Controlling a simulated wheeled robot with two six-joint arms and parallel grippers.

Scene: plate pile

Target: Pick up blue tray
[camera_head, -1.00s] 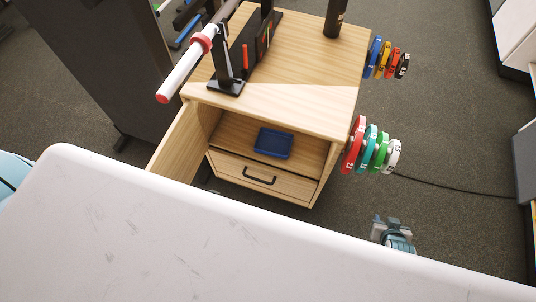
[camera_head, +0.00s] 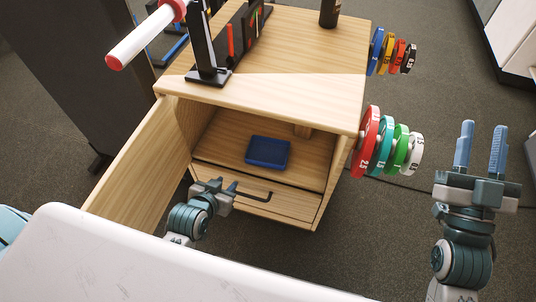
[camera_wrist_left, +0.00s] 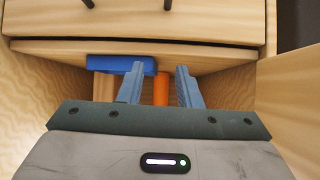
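The blue tray (camera_head: 268,152) lies on the open shelf of the wooden cabinet, above its drawer. It also shows in the left wrist view (camera_wrist_left: 120,65), where the scene appears upside down. My left gripper (camera_head: 230,187) is open and empty, in front of the cabinet near the drawer handle, lower and left of the tray in the head view. Its two blue fingers (camera_wrist_left: 160,72) stand apart in the wrist view, with the left finger overlapping the tray's edge. It is not gripping the tray. My right gripper (camera_head: 481,145) is open and empty, off to the right.
The cabinet door (camera_head: 138,168) stands open at left. The drawer handle (camera_head: 250,195) sticks out below the shelf. Weight plates (camera_head: 370,140) hang on the cabinet's right side. An orange cylinder (camera_wrist_left: 161,88) shows inside the shelf. A white surface (camera_head: 85,262) lies in front.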

